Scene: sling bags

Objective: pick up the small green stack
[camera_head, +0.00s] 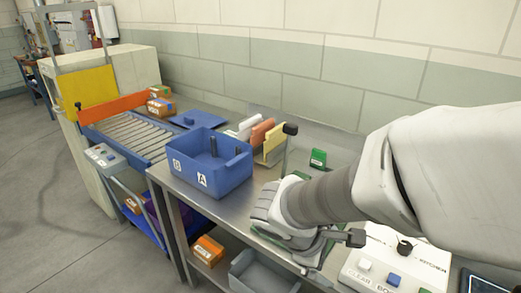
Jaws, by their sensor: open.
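A small green stack (318,158) stands on the metal bench near the wall, right of the yellow and orange upright pieces. A second green piece (302,175) shows partly behind my arm. My gripper (328,252) is at the front edge of the bench, nearer the camera than both green pieces and apart from the one by the wall. It is open. My wrist and forearm hide part of the bench, so what lies under the gripper is hard to tell.
A blue bin (208,165) marked B and A stands left of my gripper. White, orange and yellow pieces (262,133) stand behind it. A button panel (390,275) is at the front right. A roller conveyor (135,135) is at left. A grey tray (262,275) is below the bench.

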